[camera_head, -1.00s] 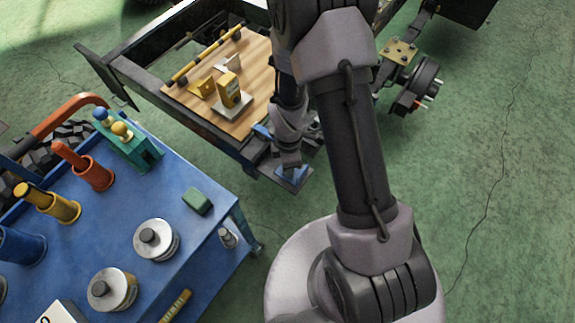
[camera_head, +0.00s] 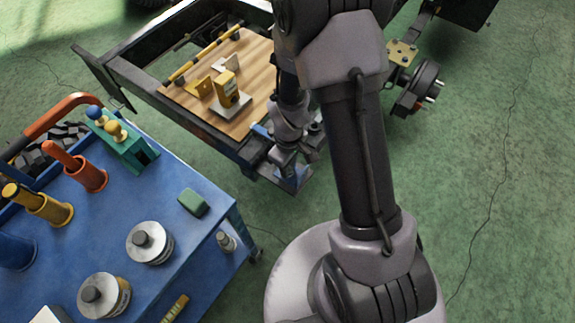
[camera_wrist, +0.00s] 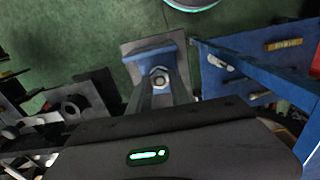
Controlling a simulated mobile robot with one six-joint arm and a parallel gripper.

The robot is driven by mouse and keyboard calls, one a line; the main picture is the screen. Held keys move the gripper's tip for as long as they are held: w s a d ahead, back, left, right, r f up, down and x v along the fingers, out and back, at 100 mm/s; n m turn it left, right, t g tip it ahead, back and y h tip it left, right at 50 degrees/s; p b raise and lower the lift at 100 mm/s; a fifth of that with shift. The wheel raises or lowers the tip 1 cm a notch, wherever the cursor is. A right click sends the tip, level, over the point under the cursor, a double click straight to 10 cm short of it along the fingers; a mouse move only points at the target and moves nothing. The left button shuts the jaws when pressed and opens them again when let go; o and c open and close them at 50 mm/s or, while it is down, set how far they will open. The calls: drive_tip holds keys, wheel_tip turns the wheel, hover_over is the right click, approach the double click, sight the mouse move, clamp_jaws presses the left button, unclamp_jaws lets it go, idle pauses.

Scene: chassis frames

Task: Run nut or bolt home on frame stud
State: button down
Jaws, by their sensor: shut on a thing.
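In the wrist view, a bright hex nut (camera_wrist: 160,77) sits between the tips of my gripper (camera_wrist: 160,84), which is shut on it. Behind the nut is a blue bracket (camera_wrist: 151,50) on a grey plate at the frame end. In the head view, my gripper (camera_head: 294,160) points down over the same blue bracket (camera_head: 293,178), at the near corner of the dark chassis frame (camera_head: 200,133). The nut is too small to make out there. The stud is hidden, and I cannot tell how far the nut sits on it.
A blue cart (camera_head: 110,215) stands at the left with metal canisters (camera_head: 149,243), coloured handles and a green block (camera_head: 193,202). A wooden board (camera_head: 255,75) with yellow parts lies on the frame. A wheel hub (camera_head: 418,90) is at the right. Green floor is clear at the right.

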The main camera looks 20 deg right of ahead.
drive_tip(key=shift+s+d+f+m+b, duration=0.15)
drive_tip(key=shift+m+b, duration=0.15)
drive_tip(key=shift+m, duration=0.3)
drive_tip(key=shift+s+a+f+m+b, duration=0.15)
drive_tip(key=shift+m+b, duration=0.1)
drive_tip(key=shift+m, duration=0.35)
drive_tip(key=m, duration=0.3)
drive_tip(key=shift+d+r+m, duration=0.1)
drive_tip(key=shift+r+m, duration=0.05)
drive_tip(key=shift+m, duration=0.25)
drive_tip(key=c, duration=1.1)
unclamp_jaws()
drive_tip(key=shift+d+r, duration=0.1)
drive_tip(key=shift+w, duration=0.1)
drive_tip(key=shift+c, duration=1.2)
